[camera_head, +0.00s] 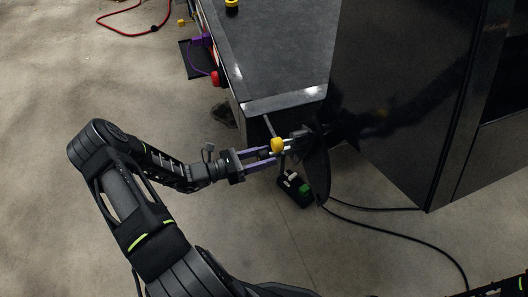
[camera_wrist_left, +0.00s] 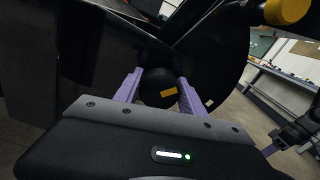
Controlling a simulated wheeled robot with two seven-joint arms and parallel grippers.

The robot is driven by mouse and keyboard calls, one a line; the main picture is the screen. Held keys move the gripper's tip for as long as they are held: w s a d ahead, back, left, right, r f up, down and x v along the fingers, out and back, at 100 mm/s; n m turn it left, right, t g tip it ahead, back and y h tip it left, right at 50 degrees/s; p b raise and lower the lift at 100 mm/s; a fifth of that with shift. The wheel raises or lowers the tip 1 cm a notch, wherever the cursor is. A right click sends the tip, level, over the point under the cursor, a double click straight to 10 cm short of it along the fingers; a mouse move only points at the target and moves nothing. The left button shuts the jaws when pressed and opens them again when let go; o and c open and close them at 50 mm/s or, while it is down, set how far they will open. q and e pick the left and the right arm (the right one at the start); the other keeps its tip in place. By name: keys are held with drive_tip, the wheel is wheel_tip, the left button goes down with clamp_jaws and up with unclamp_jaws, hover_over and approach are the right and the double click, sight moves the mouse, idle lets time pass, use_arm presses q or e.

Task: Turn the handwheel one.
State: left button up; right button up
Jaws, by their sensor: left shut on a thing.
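The handwheel (camera_head: 318,172) is a dark disc seen nearly edge-on in the head view, beside the end of the grey-topped bench. In the left wrist view the dark disc (camera_wrist_left: 222,62) fills the area behind my fingers. My left gripper (camera_head: 272,157) has purple fingers and reaches the wheel from the left. In the left wrist view my left gripper (camera_wrist_left: 160,77) has its fingers on either side of a dark round knob (camera_wrist_left: 157,88), shut on it. A yellow knob (camera_head: 277,145) shows near the fingertips; a yellow end (camera_wrist_left: 286,10) also shows in the wrist view.
The grey-topped bench (camera_head: 275,50) stands behind the wheel. A tall black cabinet (camera_head: 400,100) is to the right. A small box with a green part (camera_head: 304,188) is below the wheel. Black cables (camera_head: 400,232) lie on the floor. Floor at left is largely clear.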

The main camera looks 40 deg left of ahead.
sight(259, 159)
use_arm(q)
drive_tip(key=m+p, duration=0.1)
drive_tip(key=m, duration=0.3)
drive_tip(key=shift+r+m, duration=0.1)
drive_tip(key=shift+m, duration=0.2)
drive_tip(key=shift+d+m+p, duration=0.1)
drive_tip(key=shift+m+p, duration=0.55)
drive_tip(key=shift+m, duration=1.25)
drive_tip(key=o, duration=1.3)
drive_tip(key=shift+o, duration=0.2)
drive_tip(key=shift+s, duration=0.15)
drive_tip(key=p+v, duration=0.1)
drive_tip(key=v, duration=0.6)
drive_tip(key=shift+s+a, duration=0.25)
drive_tip(key=shift+s, duration=0.05)
